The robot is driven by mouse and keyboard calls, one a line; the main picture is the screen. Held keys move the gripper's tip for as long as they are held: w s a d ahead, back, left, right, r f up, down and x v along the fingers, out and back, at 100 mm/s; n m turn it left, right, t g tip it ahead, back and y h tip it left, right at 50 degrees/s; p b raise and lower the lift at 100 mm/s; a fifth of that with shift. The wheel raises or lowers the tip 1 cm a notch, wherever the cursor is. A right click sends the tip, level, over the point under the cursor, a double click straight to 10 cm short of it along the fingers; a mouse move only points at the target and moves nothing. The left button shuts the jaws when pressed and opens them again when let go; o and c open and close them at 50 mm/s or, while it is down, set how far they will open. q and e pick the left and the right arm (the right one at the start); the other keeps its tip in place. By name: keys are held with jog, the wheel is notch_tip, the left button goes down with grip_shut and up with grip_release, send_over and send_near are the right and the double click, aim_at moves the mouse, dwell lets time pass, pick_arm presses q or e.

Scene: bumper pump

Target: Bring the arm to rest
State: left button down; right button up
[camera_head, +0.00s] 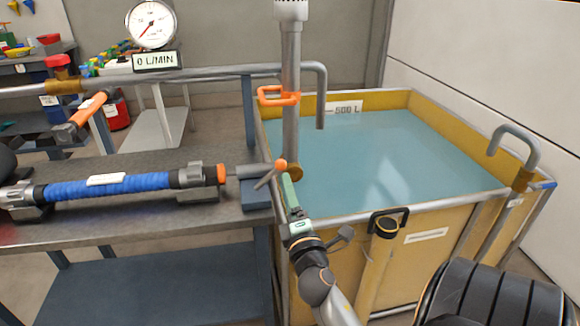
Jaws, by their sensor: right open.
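My right gripper (288,188) reaches in from the bottom with its green-grey fingers pointing away. My left gripper is not in view.
A yellow-walled tank (440,235) of blue water stands right of the bench (130,225). A blue hose (110,187) lies on the bench. A gauge (152,24) above the "0 L/MIN" sign stands at the back. Hooked pipes rise at the tank's rim.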

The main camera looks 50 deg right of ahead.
jog(key=shift+a, duration=0.1)
dwell(0.4)
jog(key=s+a+f+m+g+y, duration=0.1)
jog(key=s+a+f+m+y, duration=0.15)
jog(key=a+f+y, duration=0.5)
jog(key=s+a+f+m+g+y, duration=0.1)
jog(key=s+a+f+m+y, duration=0.2)
jog(key=a, duration=0.8)
jog(key=s+a+f+m+g+y, duration=0.1)
jog(key=s+a+f+m+y, duration=0.1)
jog(key=a+f+m+y, duration=0.45)
pick_arm(q)
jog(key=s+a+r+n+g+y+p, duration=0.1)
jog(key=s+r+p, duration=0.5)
jog(key=p, duration=1.5)
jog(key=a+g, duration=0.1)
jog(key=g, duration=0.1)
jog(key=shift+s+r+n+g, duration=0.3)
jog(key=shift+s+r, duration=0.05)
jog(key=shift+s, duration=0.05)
pick_arm(e)
jog(key=s+r+g+h, duration=0.3)
jog(key=s+r+g, duration=0.1)
jog(key=s+r, duration=0.2)
jog(key=shift+r+n, duration=0.35)
jog(key=shift+n, duration=0.05)
